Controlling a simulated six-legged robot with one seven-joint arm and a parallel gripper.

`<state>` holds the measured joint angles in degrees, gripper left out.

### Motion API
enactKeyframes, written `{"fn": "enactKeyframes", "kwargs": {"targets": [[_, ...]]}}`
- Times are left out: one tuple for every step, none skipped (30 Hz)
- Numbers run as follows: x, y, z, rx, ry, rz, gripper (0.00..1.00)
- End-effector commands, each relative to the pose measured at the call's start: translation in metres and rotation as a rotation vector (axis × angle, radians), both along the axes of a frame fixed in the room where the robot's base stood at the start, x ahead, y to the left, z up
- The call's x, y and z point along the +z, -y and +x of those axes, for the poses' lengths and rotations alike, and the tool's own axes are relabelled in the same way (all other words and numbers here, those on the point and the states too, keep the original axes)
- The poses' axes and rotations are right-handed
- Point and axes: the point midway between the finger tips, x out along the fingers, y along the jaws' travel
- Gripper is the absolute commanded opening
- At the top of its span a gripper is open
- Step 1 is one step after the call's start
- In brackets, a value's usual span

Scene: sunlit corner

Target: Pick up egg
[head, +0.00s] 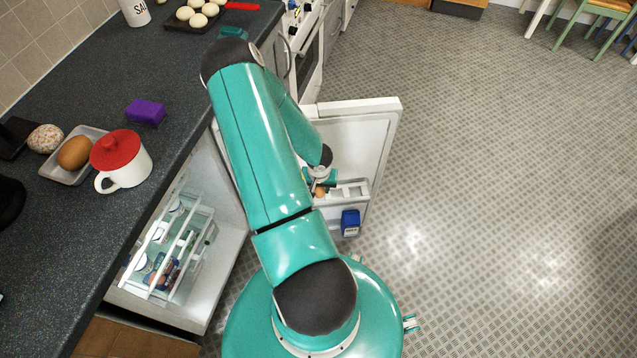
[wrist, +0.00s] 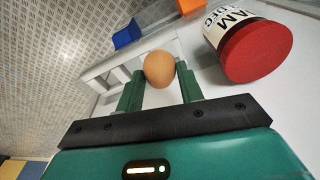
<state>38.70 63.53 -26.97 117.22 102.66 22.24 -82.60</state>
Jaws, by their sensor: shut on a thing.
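A brown egg (wrist: 159,68) is between the two green fingers of my gripper (wrist: 160,78) in the wrist view. The fingers are shut on it from both sides. In the head view my gripper (head: 319,182) is at the open fridge door, with a small part of the egg (head: 320,192) showing beside the white door rack (head: 349,190). Another brown egg-shaped thing (head: 74,153) lies in a grey tray (head: 55,177) on the counter, away from my gripper.
The fridge door (head: 385,125) stands open, and fridge shelves (head: 165,250) show at left. A red-lidded jam jar (wrist: 255,50) is close right of my gripper. A blue container (head: 350,223) is at the door's lower end. A red-lidded white mug (head: 125,170) stands on the counter. Floor at right is clear.

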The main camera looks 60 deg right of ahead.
Motion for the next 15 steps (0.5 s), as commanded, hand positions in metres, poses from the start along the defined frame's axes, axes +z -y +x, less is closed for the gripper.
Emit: {"fn": "enactKeyframes", "kwargs": {"targets": [[-0.001, -0.009, -0.006, -0.002, -0.003, 0.004, 0.29], [-0.001, -0.014, -0.009, -0.001, -0.004, 0.005, 0.29], [-0.001, -0.022, -0.014, -0.001, -0.005, 0.005, 0.29], [0.000, -0.027, -0.018, -0.001, -0.004, 0.004, 0.29], [-0.001, -0.034, -0.022, -0.002, -0.006, 0.003, 0.29], [-0.001, -0.047, -0.030, 0.002, -0.009, 0.006, 0.29], [-0.001, -0.054, -0.035, 0.001, -0.010, 0.005, 0.29], [-0.001, -0.061, -0.040, 0.001, -0.009, 0.003, 0.29], [-0.001, -0.071, -0.046, 0.001, -0.009, 0.005, 0.29], [-0.001, -0.078, -0.051, 0.003, -0.009, 0.004, 0.29], [0.000, -0.084, -0.056, 0.001, -0.009, 0.001, 0.29], [-0.001, -0.092, -0.060, 0.001, -0.009, 0.003, 0.29], [-0.001, -0.098, -0.064, 0.001, -0.007, 0.004, 0.29], [-0.001, -0.102, -0.067, 0.002, -0.007, 0.002, 0.29], [0.000, -0.108, -0.071, 0.001, -0.007, 0.001, 0.29]]}}
